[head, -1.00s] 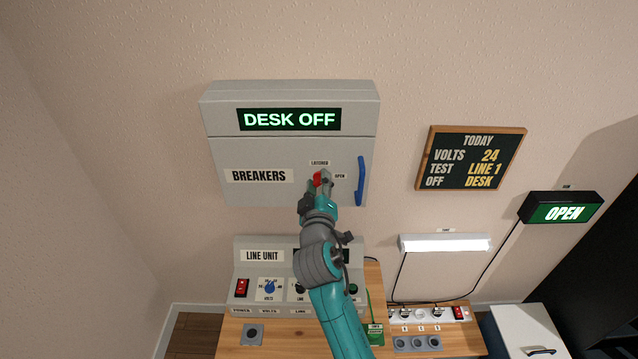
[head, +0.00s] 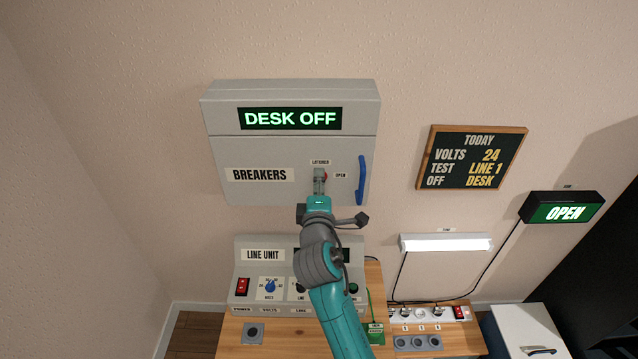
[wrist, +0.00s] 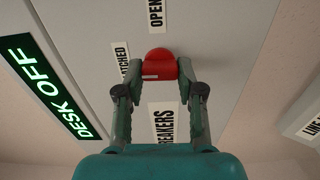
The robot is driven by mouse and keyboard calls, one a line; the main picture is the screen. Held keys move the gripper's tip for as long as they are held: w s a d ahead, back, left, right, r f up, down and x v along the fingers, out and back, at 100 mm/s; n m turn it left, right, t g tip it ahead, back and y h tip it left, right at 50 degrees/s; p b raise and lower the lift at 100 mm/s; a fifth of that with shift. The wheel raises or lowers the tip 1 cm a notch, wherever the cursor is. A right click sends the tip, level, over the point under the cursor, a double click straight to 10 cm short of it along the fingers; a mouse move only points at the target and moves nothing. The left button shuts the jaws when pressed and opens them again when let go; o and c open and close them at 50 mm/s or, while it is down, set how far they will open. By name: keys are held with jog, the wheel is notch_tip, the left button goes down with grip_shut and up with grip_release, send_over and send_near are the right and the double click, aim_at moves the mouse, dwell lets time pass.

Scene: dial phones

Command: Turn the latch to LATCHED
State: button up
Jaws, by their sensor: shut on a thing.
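The red latch knob (wrist: 160,64) is on the grey breaker cabinet's door (head: 230,153). In the wrist view my gripper (wrist: 160,74) is shut on it, one finger on each side. The LATCHED label (wrist: 121,72) is left of the knob there and the OPEN label (wrist: 155,14) is above it. A white mark shows on the knob, but I cannot tell the latch's setting.
A blue door handle (head: 361,180) stands out right of the latch. The cabinet's display (head: 290,119) reads DESK OFF. Below, the line unit (head: 262,255) stands on the wooden desk (head: 290,336), partly behind my arm. A chalkboard (head: 471,157) hangs to the right.

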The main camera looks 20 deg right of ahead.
dwell(0.4)
jog(key=o, duration=1.2)
jog(key=shift+c, duration=0.2)
jog(key=v, duration=1.2)
